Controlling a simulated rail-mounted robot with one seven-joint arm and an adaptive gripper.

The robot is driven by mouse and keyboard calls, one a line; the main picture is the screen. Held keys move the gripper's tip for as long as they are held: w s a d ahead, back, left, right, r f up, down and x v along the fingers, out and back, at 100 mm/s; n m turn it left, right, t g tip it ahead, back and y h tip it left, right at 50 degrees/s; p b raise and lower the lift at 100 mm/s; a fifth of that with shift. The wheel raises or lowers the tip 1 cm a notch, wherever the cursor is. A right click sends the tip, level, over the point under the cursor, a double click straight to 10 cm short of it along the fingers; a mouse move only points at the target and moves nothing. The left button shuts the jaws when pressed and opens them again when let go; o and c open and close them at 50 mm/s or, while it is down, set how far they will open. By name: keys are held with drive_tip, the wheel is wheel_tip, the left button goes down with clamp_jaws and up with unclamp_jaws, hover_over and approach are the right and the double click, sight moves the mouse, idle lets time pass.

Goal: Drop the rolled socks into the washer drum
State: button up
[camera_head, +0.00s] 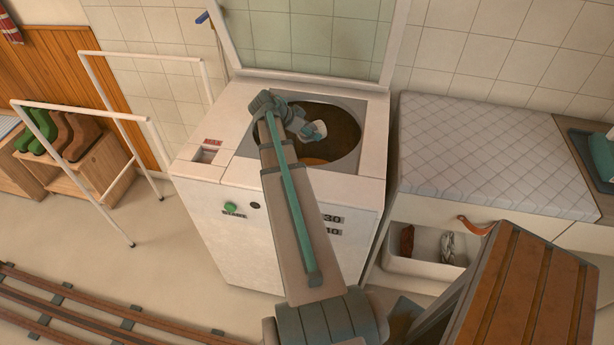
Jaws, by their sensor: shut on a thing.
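The washer (240,240) is a white top-loading box with its lid (310,30) raised against the wall. Its round drum opening (345,128) is dark brown inside. My arm reaches over the washer's front edge, and my gripper (306,128) is over the opening. It is shut on a small pale bundle, which looks like the rolled socks (316,130). The bundle appears over the left part of the opening; its height above or below the rim is hard to tell. My arm hides part of the opening's left side.
An open drawer (425,267) at the right holds a brown item (407,241) and a pale grey item (447,246). A quilted top (490,150) lies above it. A white rail frame (130,115) stands left. A slatted wooden piece (525,300) is at front right.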

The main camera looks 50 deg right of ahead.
drive_tip(key=o, duration=1.2)
drive_tip(key=shift+a+r, duration=0.1)
drive_tip(key=v, duration=1.1)
drive_tip(key=shift+w+a+r, duration=0.15)
drive_tip(key=shift+a+r, duration=0.05)
drive_tip(key=shift+r, duration=0.05)
